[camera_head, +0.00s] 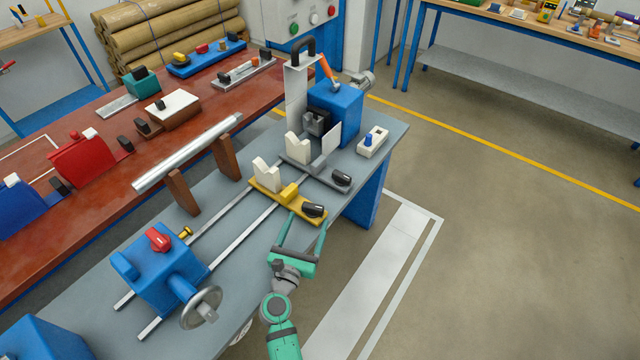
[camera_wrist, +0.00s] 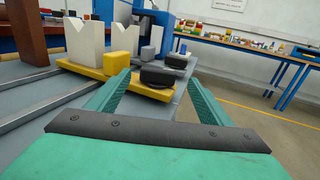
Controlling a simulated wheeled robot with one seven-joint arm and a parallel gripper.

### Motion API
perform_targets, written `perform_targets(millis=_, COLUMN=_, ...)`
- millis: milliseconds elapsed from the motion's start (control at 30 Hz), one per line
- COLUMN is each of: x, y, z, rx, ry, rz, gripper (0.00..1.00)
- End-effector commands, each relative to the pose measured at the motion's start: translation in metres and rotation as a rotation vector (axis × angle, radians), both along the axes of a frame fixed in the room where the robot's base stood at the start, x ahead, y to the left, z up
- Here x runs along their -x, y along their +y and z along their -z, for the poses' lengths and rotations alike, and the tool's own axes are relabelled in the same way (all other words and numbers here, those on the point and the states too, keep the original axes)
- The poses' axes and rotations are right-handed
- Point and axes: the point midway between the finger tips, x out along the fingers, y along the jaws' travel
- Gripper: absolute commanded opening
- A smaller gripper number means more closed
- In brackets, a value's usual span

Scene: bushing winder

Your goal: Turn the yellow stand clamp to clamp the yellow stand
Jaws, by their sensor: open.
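The yellow stand (camera_head: 266,193) sits across the two rails of the grey bench, with a white V-shaped block (camera_head: 267,174) and a small yellow block (camera_head: 290,192) on it. Its clamp, a black knob (camera_head: 314,210), is at the right end of the yellow base. In the wrist view the black clamp knob (camera_wrist: 158,76) lies beyond and between my fingers, with the yellow base (camera_wrist: 110,76) under it. My gripper (camera_head: 302,221) is open and empty, its fingertips just short of the knob at its near side. I cannot tell whether a fingertip touches it.
Behind is a grey stand with a white V-block (camera_head: 298,148) and its own black knob (camera_head: 341,177). A blue tailstock (camera_head: 165,277) with a handwheel (camera_head: 201,307) is at the near left. A metal tube (camera_head: 187,152) rests on brown supports. Floor right of the bench is clear.

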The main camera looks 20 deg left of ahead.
Motion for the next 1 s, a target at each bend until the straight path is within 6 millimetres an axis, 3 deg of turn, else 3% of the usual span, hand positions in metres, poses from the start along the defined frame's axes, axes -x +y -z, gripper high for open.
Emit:
perform_targets(millis=233, x=-0.02, y=0.008, z=-0.001, rx=-0.017, ry=0.002, rz=-0.008, gripper=0.73)
perform_targets(millis=467, x=-0.058, y=0.014, z=-0.001, rx=-0.015, ry=0.002, rz=-0.019, gripper=0.73)
perform_targets(millis=700, x=-0.094, y=0.008, z=-0.001, rx=-0.014, ry=0.002, rz=-0.01, gripper=0.73)
perform_targets(millis=1000, x=-0.109, y=0.004, z=0.0, rx=-0.013, ry=0.002, rz=-0.005, gripper=0.73)
